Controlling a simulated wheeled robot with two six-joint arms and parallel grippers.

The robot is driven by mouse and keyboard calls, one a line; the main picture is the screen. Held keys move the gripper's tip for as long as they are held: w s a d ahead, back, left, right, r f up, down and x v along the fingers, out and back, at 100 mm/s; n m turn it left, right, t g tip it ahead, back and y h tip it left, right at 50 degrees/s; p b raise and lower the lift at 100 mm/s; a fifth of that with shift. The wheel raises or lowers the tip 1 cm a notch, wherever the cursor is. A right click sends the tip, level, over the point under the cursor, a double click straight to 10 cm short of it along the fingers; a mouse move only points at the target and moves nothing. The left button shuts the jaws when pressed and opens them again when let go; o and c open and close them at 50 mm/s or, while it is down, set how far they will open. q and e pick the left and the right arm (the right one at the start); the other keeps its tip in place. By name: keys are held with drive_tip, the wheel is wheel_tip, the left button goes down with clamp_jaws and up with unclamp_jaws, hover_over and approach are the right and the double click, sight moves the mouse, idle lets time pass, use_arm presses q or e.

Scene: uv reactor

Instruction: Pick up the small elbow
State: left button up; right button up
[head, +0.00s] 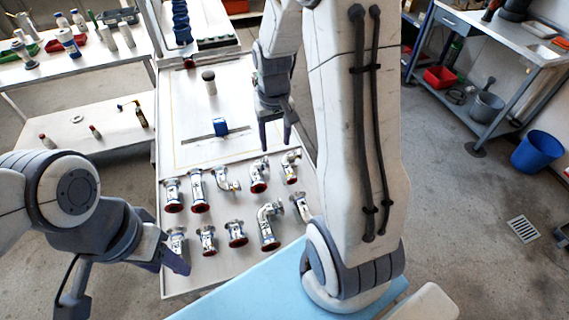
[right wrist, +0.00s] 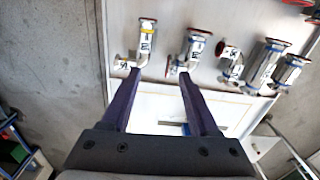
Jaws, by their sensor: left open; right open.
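Several shiny elbow fittings with red-rimmed ends stand in two rows on the pale bench (head: 235,265). Three back-row elbows are at right (head: 290,167), middle (head: 259,176) and left (head: 228,181). In the right wrist view they appear as one at the left (right wrist: 145,40), one in the middle (right wrist: 190,50) and a compact one (right wrist: 232,66). I cannot tell for certain which is the small elbow. My right gripper (head: 277,143) is open and empty behind the right end of the back row; its fingertips show in its wrist view (right wrist: 158,72). My left gripper (head: 130,285) is open and empty at front left.
Straight fittings (head: 198,190) stand close together at the row's left. A light-blue surface (head: 250,300) lies in front. A side table (head: 95,135) is at left.

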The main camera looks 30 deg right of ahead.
sight(285, 163)
drive_tip(key=shift+d+f+m, duration=0.3)
drive_tip(key=shift+d+f, duration=0.85)
drive_tip(key=shift+d, duration=0.05)
wheel_tip(285, 163, down, 4)
drive_tip(key=shift+r, duration=0.25)
drive_tip(key=shift+s+d+f+p, duration=0.1)
drive_tip(key=shift+f+p, duration=0.1)
drive_tip(key=shift+f, duration=1.25)
drive_tip(key=shift+s+d+f+p, duration=0.1)
drive_tip(key=shift+f+p, duration=0.1)
drive_tip(key=shift+f, duration=1.25)
clamp_jaws()
